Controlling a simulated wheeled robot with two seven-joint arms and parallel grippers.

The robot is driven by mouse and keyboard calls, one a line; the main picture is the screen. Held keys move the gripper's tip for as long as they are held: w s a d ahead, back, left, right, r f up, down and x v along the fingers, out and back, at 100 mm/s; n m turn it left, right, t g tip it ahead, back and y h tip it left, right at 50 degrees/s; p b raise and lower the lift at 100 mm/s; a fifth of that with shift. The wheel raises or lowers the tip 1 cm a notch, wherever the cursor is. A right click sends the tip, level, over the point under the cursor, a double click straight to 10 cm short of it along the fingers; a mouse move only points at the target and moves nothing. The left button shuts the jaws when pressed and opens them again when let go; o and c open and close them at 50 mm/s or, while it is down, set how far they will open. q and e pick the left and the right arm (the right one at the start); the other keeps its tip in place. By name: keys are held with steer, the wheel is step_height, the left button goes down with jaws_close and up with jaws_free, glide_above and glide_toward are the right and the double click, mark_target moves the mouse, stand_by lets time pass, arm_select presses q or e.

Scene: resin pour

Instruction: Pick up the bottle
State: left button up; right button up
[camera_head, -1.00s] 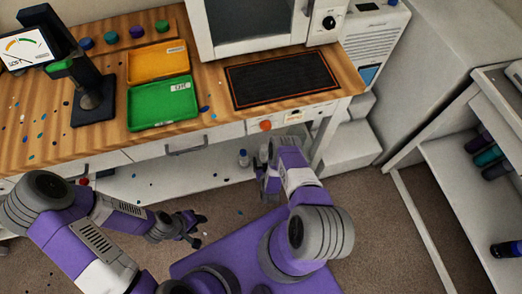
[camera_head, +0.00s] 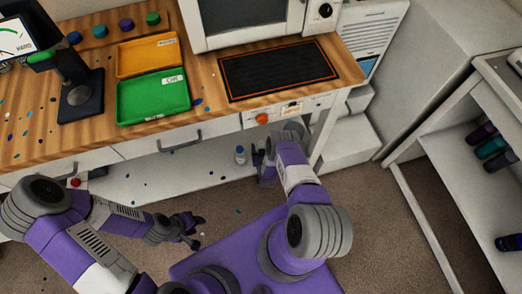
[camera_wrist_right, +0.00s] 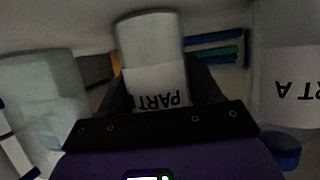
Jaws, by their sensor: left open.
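In the right wrist view a white bottle (camera_wrist_right: 152,45) with a label reading "PART" upside down stands between the two dark fingers of my right gripper (camera_wrist_right: 160,88). Whether the fingers press on it cannot be told. A second bottle (camera_wrist_right: 290,85), with a blue cap and a label partly reading "RT A", is at the right edge. In the head view a small blue-capped bottle (camera_head: 240,155) stands on the low shelf, just left of my right gripper (camera_head: 262,165), which is mostly hidden by its arm. My left gripper (camera_head: 198,231) is open and empty, low in front of the bench.
The wooden bench (camera_head: 215,103) above carries a green tray (camera_head: 153,97), an orange tray (camera_head: 150,57), a black mat (camera_head: 278,70) and an oven-like box. The low shelf (camera_head: 150,180) runs under the bench drawers. A rack (camera_head: 440,155) with dark bottles stands right.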

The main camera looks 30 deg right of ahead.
steer(key=c, duration=0.6)
steer(key=shift+c, duration=0.2)
